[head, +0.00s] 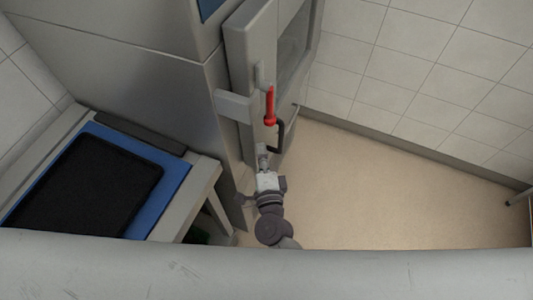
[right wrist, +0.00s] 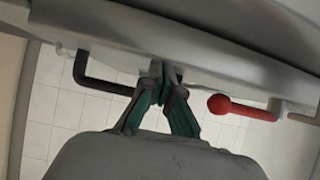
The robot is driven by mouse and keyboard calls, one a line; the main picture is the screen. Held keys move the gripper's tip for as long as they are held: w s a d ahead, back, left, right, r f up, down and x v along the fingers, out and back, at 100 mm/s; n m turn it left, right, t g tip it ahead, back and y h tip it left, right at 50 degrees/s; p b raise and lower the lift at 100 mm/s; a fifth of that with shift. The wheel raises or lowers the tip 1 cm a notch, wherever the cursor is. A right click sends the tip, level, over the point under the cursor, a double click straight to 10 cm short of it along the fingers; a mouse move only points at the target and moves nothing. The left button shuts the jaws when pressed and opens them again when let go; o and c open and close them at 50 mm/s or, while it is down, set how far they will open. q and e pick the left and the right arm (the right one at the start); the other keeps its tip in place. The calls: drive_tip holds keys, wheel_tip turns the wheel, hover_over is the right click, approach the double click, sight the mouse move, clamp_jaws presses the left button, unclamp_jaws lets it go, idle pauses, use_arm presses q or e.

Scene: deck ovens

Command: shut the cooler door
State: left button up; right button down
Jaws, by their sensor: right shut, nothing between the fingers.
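The grey cooler door (head: 250,45) stands at the top middle of the head view, with a framed panel on its right face. How far it stands open I cannot tell. A red handle (head: 269,105) and a black bar handle (head: 280,136) are on it. My right gripper (head: 263,151) is shut and empty at the door's lower end, just below the red handle. In the right wrist view the gripper's fingertips (right wrist: 168,90) are close to the door's edge (right wrist: 190,50), between the black handle (right wrist: 105,87) and the red knob (right wrist: 240,110). Contact is unclear. My left gripper is out of view.
A grey cabinet (head: 130,85) stands left of the door. A table with a blue mat (head: 150,205) and a black tray (head: 90,185) is at the lower left. Tiled walls enclose the right side. The beige floor (head: 390,195) right of the gripper is clear.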

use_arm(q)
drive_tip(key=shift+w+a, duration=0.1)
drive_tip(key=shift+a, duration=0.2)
use_arm(e)
drive_tip(key=shift+w+a+r+y, duration=0.15)
drive_tip(key=shift+a+r, duration=0.2)
drive_tip(key=shift+a, duration=0.2)
drive_tip(key=shift+s+a+r+y, duration=0.1)
drive_tip(key=shift+a+r+y, duration=0.05)
drive_tip(key=shift+a+r, duration=0.3)
drive_tip(key=shift+s+f, duration=0.3)
drive_tip(key=shift+s, duration=0.05)
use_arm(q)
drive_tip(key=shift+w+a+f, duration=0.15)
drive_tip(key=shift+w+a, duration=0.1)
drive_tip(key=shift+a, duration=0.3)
use_arm(e)
drive_tip(key=d+f+v, duration=0.1)
drive_tip(key=v, duration=1)
drive_tip(key=shift+s+d, duration=0.25)
drive_tip(key=shift+d, duration=0.1)
